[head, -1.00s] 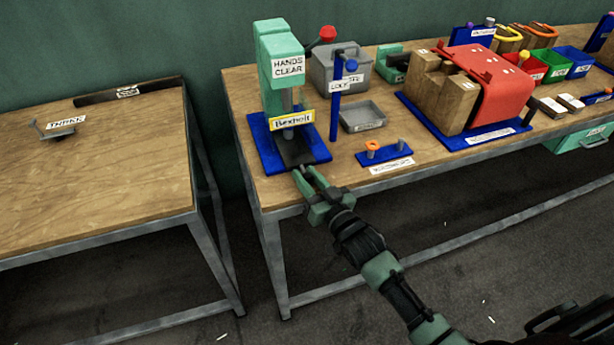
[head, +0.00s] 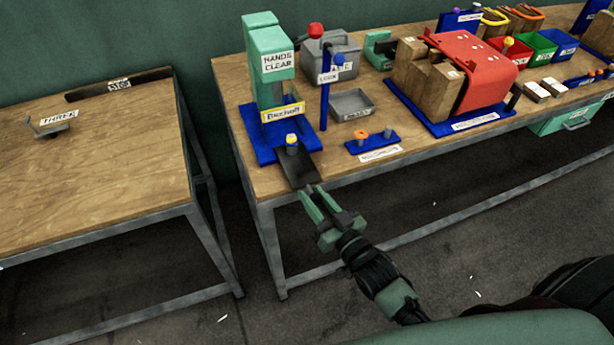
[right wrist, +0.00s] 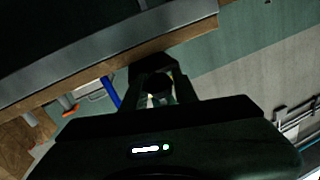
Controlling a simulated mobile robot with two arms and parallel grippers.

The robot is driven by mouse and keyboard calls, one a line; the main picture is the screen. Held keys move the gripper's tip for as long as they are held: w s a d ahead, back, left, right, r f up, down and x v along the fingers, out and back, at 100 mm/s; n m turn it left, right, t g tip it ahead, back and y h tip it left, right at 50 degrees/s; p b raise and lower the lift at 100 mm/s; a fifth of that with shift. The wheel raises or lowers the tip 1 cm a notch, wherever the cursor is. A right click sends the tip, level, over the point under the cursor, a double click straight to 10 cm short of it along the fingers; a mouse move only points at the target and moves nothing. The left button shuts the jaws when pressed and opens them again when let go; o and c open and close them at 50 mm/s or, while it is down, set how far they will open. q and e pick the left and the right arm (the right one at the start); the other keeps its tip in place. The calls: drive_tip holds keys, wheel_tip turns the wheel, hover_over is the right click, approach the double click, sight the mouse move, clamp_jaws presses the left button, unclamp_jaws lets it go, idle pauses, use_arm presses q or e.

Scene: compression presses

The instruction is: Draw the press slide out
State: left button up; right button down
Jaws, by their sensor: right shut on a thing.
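The green press (head: 268,60) stands on its blue base (head: 262,149) at the left end of the long bench. Its dark press slide (head: 298,169) sticks out of the front, past the base towards the bench edge. A small grey and yellow part (head: 291,143) sits on the slide, in front of the press. My right gripper (head: 313,193) is shut on the slide's front end, just beyond the bench edge. In the right wrist view the fingers (right wrist: 158,98) are dark and their hold is hard to make out. My left gripper is not in view.
A blue post (head: 325,100) labelled LOCK and a grey tray (head: 352,104) stand right of the press. A small blue stand (head: 372,143) with an orange ring is near the front edge. A second table (head: 95,180) stands left across a gap.

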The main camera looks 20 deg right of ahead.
drive_tip(key=shift+s, duration=0.1)
drive_tip(key=c, duration=1.1)
unclamp_jaws()
drive_tip(key=shift+s, duration=0.1)
drive_tip(key=shift+s+d, duration=0.1)
drive_tip(key=shift+s, duration=0.2)
drive_tip(key=b+v, duration=0.1)
drive_tip(key=v, duration=0.6)
